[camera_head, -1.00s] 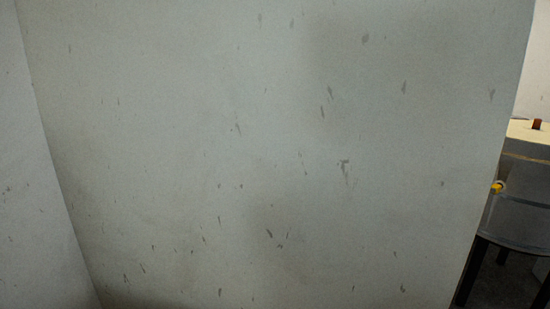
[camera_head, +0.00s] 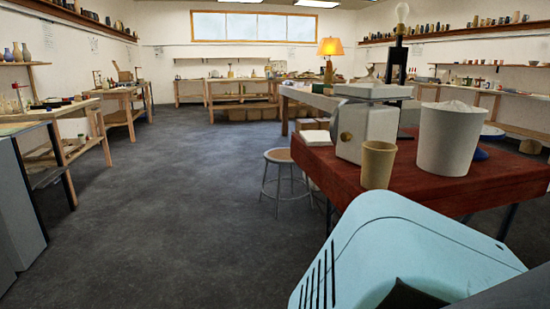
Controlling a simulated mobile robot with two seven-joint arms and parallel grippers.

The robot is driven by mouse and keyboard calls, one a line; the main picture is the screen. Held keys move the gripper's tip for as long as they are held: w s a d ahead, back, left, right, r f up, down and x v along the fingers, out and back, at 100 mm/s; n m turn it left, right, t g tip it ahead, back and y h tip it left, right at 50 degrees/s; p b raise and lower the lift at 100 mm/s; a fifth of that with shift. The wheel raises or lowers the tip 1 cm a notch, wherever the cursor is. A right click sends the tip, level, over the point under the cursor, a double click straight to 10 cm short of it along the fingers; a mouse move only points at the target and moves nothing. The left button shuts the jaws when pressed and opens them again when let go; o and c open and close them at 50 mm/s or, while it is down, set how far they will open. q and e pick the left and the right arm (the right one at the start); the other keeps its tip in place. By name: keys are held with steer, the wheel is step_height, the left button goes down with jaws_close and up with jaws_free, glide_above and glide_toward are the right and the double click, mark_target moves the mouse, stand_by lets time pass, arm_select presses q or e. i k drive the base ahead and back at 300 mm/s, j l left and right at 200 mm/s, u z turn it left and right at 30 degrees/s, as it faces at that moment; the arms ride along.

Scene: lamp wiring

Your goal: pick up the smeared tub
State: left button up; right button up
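A pale grey-white tub (camera_head: 447,140) stands upright near the right side of a red-topped table (camera_head: 480,184). It is heaped with white material at its open top. I cannot make out smears on its side from here, so I cannot tell whether it is the smeared tub. A smaller tan cup (camera_head: 377,165) stands in front of it to the left. Neither of my grippers shows in the view.
A white boxy device (camera_head: 366,125) and a lamp stand with a bare bulb (camera_head: 401,30) are on the table. A round stool (camera_head: 288,158) stands left of it. A pale blue slotted casing (camera_head: 400,255) fills the lower right. The grey floor (camera_head: 170,200) is open at centre left.

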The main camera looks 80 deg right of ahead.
mark_target(377, 157)
steer(key=z, duration=2.95)
steer(key=u, duration=3.75)
steer(key=k+j, duration=0.4)
steer(key=j, duration=0.15)
